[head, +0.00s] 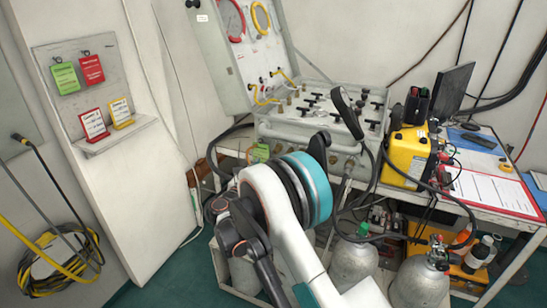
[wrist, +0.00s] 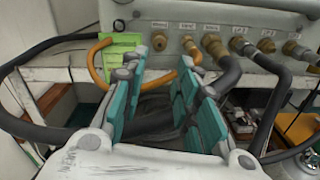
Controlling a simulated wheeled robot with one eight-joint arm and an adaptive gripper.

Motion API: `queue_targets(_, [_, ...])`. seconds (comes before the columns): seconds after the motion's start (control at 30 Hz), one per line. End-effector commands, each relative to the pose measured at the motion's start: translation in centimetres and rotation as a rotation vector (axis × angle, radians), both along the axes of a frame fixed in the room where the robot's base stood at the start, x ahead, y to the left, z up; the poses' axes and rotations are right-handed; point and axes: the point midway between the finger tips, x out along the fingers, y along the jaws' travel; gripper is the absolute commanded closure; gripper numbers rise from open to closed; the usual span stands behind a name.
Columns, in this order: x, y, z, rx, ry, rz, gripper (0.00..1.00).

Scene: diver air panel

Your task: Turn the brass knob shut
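In the wrist view, a row of brass fittings runs along the front face of the grey panel (wrist: 285,19). A round brass piece (wrist: 159,41) without a visible hose, likely the brass knob, sits left in this row under a small label. My gripper (wrist: 161,68) is open, with its teal-padded fingers spread to either side below this piece. Nothing shows between the pads except background, and I see no clear contact with the brass. In the head view, the panel front (head: 300,135) is partly hidden by my arm, and my gripper's fingers cannot be made out.
An orange hose (wrist: 96,62) and black hoses (wrist: 226,78) hang close around the fingers. A green tag (wrist: 120,42) is left of the brass piece. A yellow unit (head: 406,155) stands right on the bench; gas cylinders (head: 353,262) stand below.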

Motion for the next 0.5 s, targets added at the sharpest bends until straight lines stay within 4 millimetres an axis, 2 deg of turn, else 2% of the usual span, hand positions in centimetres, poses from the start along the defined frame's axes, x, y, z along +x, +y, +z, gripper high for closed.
queue_targets(0.3, [6.0,-2.3,-0.3,0.001,0.001,-0.001,0.71])
queue_targets(0.5, [8.8,-3.4,-0.2,0.001,0.001,0.000,0.71])
